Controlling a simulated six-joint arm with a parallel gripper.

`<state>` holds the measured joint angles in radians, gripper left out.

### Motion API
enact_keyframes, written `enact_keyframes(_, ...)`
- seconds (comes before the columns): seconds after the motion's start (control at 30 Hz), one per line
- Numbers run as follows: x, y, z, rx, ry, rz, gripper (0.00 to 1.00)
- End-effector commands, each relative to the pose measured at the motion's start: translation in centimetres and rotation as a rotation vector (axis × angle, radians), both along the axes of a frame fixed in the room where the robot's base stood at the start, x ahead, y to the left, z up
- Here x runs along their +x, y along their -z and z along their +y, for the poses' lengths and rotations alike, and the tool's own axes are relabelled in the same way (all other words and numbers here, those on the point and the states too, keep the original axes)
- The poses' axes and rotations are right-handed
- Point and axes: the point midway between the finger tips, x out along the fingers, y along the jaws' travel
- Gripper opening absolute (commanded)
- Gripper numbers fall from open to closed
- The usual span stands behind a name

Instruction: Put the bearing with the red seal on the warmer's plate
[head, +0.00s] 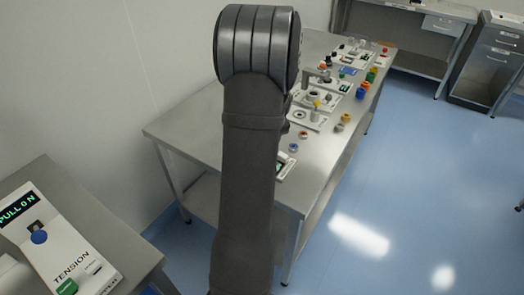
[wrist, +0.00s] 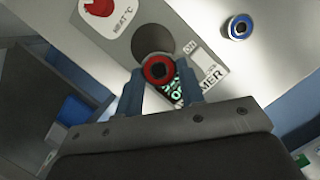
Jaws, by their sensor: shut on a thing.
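In the wrist view, my gripper (wrist: 160,82) is shut on the bearing with the red seal (wrist: 157,69), a dark ring with a red face between the two fingertips. Beyond it is the warmer (wrist: 122,52), a pale panel with a red heat dial (wrist: 100,8), a partly covered green display (wrist: 178,90) and a label ending in "MER". A dark round plate (wrist: 152,38) shows just past the bearing, partly covered by it. I cannot tell the gap between them. In the head view, my arm hides the gripper and most of the warmer (head: 286,167).
A bearing with a blue seal (wrist: 240,26) lies on the steel table right of the warmer. It also shows in the head view (head: 293,148), near a reddish ring (head: 303,135). Several devices and small parts stand farther back. A tension device (head: 62,245) is at lower left.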

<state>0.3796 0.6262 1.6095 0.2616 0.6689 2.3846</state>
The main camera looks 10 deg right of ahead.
Motion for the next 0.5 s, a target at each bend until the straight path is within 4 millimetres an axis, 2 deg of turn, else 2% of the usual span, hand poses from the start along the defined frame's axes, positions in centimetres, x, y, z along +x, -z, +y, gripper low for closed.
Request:
enact_keyframes(0.2, 1.7, 1.4, 1.6, -0.001, 0.000, 0.000, 0.14)
enact_keyframes(0.33, 1.8, 2.3, 1.6, 0.000, 0.001, 0.001, 0.14)
enact_keyframes(0.5, 1.7, 4.8, 1.6, 0.001, 0.001, 0.002, 0.14)
